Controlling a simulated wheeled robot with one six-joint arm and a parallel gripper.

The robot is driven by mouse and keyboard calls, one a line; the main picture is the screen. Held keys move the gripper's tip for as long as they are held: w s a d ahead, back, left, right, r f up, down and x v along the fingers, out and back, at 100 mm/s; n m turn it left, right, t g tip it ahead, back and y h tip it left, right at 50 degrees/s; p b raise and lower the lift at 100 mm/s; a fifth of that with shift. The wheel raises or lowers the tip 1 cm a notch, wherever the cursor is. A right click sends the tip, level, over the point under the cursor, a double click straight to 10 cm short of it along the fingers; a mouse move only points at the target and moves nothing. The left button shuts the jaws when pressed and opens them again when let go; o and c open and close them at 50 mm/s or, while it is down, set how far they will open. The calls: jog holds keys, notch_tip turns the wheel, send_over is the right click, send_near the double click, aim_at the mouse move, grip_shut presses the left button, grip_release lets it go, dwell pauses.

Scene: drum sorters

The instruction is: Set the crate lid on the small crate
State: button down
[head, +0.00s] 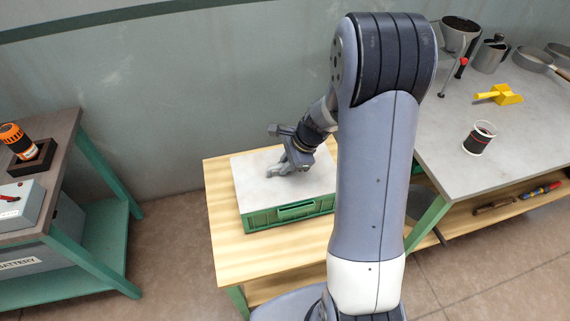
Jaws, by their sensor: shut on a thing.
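The crate lid (258,191) is a flat, pale grey-white panel. It lies over the small crate (290,212), which is green with a slotted front wall and stands on the wooden table. The lid looks level and lined up with the crate; I cannot tell if a thin gap is left between them. My gripper (287,169) is at the middle of the lid's top, pointing down, shut on the lid. The part it grips is hidden by the fingers. The inside of the crate is hidden by the lid.
The wooden table (225,246) has bare room left of and in front of the crate. A grey-topped bench (450,178) at right holds a white-and-dark cup (479,138), a yellow scoop (500,95) and metal vessels. A bench at left holds an orange-and-black tool (16,139).

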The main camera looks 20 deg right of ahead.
jog(key=shift+s+f, duration=0.1)
jog(key=shift+f, duration=0.05)
jog(key=c, duration=1.4)
grip_release()
jog(key=p+v, duration=0.1)
jog(key=v, duration=1)
jog(key=shift+w, duration=0.2)
jog(key=b+x, duration=0.1)
jog(key=x, duration=0.9)
jog(key=shift+a+f, duration=0.15)
jog(key=shift+f, duration=0.2)
jog(key=shift+r, duration=0.25)
